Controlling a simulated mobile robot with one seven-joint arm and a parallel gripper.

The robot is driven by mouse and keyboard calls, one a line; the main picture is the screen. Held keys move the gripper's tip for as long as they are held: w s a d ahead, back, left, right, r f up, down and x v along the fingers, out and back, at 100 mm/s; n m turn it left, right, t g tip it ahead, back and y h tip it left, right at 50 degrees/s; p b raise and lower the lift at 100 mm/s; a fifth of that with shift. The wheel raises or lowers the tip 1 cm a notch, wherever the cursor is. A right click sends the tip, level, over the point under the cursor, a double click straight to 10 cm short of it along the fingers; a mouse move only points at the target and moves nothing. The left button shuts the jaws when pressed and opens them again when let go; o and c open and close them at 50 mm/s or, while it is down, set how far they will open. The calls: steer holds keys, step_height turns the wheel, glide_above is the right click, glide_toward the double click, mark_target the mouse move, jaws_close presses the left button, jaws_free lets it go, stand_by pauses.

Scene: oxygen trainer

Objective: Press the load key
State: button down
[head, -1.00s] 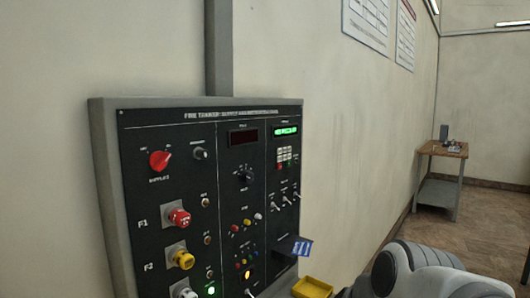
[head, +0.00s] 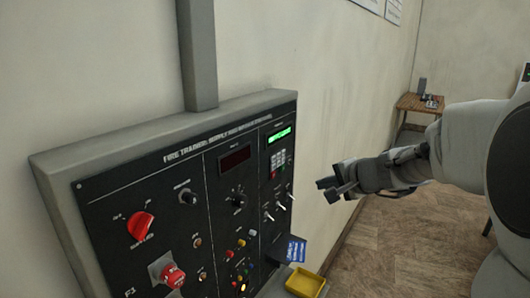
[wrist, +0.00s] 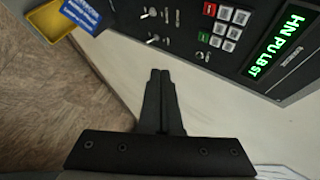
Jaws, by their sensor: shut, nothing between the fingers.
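The black trainer panel (head: 150,190) has a small keypad (head: 278,161) at its upper right, under a lit green display (head: 279,135). In the wrist view the keypad shows pale keys (wrist: 228,30), a red key (wrist: 210,9) and a green key (wrist: 204,37). The key labels are too small to read, so I cannot tell which is the load key. My gripper (head: 328,190) is right of the panel, apart from it. In the wrist view my gripper (wrist: 161,72) is shut and empty, with the keypad beyond its tips to the upper right.
Toggle switches (head: 278,207) sit below the keypad. A blue card (head: 296,250) sticks out of the panel's lower right, above a yellow tray (head: 305,283). A wooden table (head: 418,103) stands far back. The space between gripper and panel looks clear.

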mark_target(282, 168)
steer(key=shift+w+d+r+m, duration=0.15)
steer(key=shift+w+d+m, duration=0.15)
steer(key=shift+w+d, duration=0.3)
steer(key=shift+a, duration=0.1)
steer(key=w+a+p, duration=0.2)
steer(key=w+a, duration=0.3)
steer(key=a, duration=0.2)
steer(key=shift+w+a, duration=0.15)
stand_by(2.0)
steer(key=shift+w+a, duration=0.2)
steer(key=shift+a, duration=0.05)
